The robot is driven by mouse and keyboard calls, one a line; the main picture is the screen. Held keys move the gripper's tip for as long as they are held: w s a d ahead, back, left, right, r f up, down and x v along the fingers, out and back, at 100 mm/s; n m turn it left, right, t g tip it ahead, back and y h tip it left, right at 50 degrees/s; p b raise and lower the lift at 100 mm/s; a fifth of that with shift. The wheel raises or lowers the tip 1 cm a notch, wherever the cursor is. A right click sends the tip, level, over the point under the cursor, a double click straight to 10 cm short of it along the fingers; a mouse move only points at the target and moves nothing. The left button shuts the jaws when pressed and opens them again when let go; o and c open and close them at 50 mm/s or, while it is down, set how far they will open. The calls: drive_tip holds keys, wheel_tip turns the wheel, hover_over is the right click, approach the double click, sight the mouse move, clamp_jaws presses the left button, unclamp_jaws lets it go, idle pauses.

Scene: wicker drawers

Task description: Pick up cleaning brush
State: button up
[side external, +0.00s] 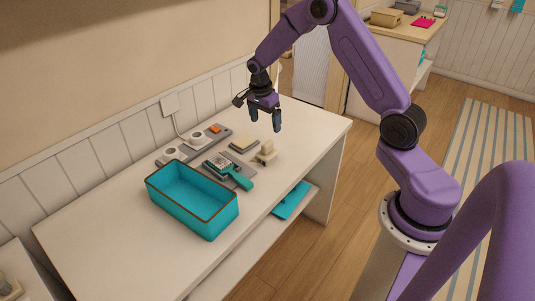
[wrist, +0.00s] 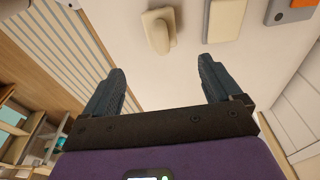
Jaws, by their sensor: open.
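A brush-like tool with a teal handle (side external: 239,178) lies on a grey mat on the white table, just behind the teal bin; it is not visible in the wrist view. My gripper (side external: 265,120) is open and empty, pointing down above the far part of the table, away from the teal-handled tool. In the wrist view my gripper's fingers (wrist: 162,70) are spread with nothing between them. A cream object with a raised grip (side external: 265,153) stands near the front edge; it also shows ahead of the fingers in the wrist view (wrist: 158,31).
A teal bin (side external: 188,209) with a brown rim stands on the table. A cream block (side external: 243,144) lies beside the mat. The table's far end is clear.

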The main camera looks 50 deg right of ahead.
sight(267, 142)
drive_tip(key=f, duration=0.4)
drive_tip(key=d+f, duration=0.1)
drive_tip(key=f, duration=0.8)
drive_tip(key=shift+d, duration=0.35)
drive_tip(key=shift+w, duration=0.1)
drive_tip(key=c, duration=1.2)
